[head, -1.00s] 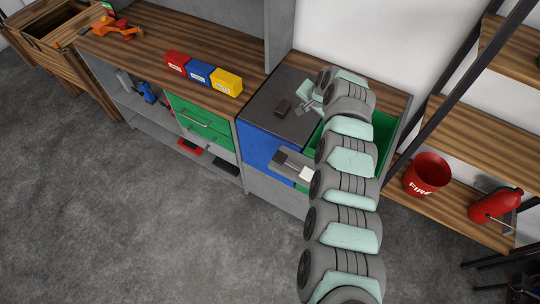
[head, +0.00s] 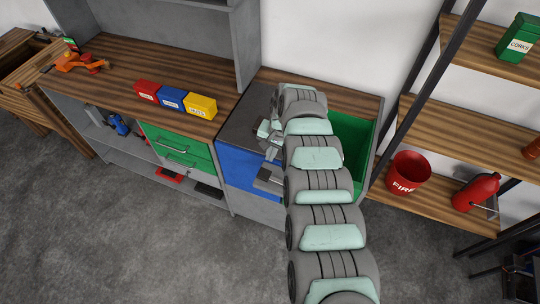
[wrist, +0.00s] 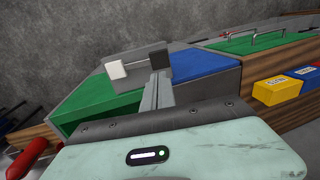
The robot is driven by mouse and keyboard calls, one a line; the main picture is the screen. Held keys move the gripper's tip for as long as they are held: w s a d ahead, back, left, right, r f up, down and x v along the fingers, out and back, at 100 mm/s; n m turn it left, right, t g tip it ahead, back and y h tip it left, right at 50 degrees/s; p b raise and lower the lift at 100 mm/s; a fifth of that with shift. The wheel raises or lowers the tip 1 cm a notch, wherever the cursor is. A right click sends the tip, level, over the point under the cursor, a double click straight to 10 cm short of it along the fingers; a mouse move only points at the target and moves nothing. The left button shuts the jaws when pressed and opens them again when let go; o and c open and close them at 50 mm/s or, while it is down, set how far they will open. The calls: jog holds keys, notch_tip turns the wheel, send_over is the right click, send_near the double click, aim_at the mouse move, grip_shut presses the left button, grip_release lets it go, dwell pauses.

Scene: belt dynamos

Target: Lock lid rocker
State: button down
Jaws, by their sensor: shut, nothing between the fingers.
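What looks like the lid rocker shows in the wrist view as a white block (wrist: 117,67) on the left and a dark block (wrist: 152,57) on the right. In the head view a grey plate (head: 268,181) juts from the cabinet's blue front, partly hidden by my arm. My gripper (wrist: 160,75) is shut and empty, its thin grey fingers pointing towards the dark block. I cannot tell whether they touch it. In the head view my gripper (head: 271,152) is over the front part of the dark cabinet top (head: 243,127).
A green open compartment (head: 356,143) lies right of my arm. Red (head: 147,91), blue (head: 171,98) and yellow (head: 200,105) boxes stand on the bench to the left. A red bucket (head: 409,172) and extinguisher (head: 476,191) are on the right shelf. The floor in front is clear.

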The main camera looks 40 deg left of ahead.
aim_at(264, 174)
jog(key=f, duration=0.3)
jog(key=a+f, duration=0.1)
jog(key=f, duration=0.3)
jog(key=a+f, duration=0.1)
jog(key=f, duration=0.3)
jog(key=shift+s+f, duration=0.1)
jog(key=shift+s, duration=0.3)
